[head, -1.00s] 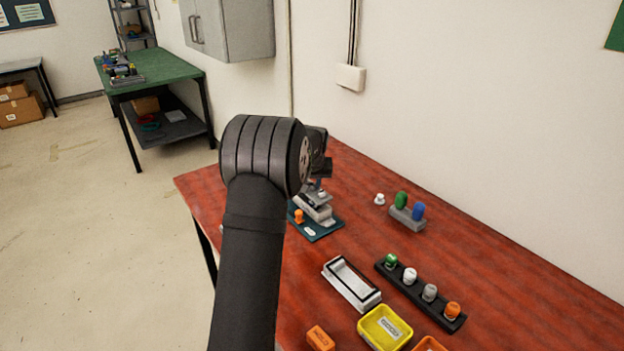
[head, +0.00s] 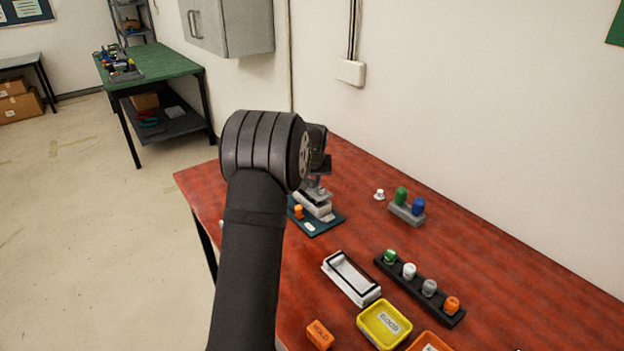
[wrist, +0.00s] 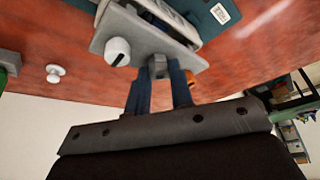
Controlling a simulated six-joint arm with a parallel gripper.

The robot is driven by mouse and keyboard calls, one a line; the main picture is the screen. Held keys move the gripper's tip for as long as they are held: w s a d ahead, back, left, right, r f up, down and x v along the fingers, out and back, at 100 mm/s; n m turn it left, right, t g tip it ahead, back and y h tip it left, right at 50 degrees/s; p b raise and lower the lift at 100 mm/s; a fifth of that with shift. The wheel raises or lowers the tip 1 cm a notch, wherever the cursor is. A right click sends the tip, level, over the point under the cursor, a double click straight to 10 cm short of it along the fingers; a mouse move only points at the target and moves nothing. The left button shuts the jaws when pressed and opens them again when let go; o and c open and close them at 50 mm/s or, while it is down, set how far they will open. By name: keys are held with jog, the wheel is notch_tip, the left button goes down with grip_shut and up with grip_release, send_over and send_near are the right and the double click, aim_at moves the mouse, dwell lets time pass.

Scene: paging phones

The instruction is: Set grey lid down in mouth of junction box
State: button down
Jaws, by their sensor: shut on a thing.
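My gripper (wrist: 162,75) is shut on the grey post of the grey lid (wrist: 128,34). The lid is a flat grey plate that also carries a white round knob. In the wrist view the pale junction box (wrist: 174,12) shows partly behind the lid, and the lid hides much of it. In the head view the junction box (head: 318,212) sits on a teal mat (head: 322,225), with the lid just above or at its top. I cannot tell whether they touch. My arm hides part of the mat.
An orange knob (head: 298,212) stands beside the box. A grey block with green and blue knobs (head: 407,210), a small white knob (head: 379,194), a white tray (head: 375,292), a black rack (head: 457,319) and a yellow bin (head: 368,337) are to the right and front.

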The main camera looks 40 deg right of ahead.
jog(key=shift+f, duration=0.15)
jog(key=shift+f, duration=0.4)
jog(key=shift+f, duration=0.7)
dwell(1.0)
jog(key=c, duration=1.2)
grip_release()
jog(key=shift+o, duration=0.5)
jog(key=shift+o, duration=1.2)
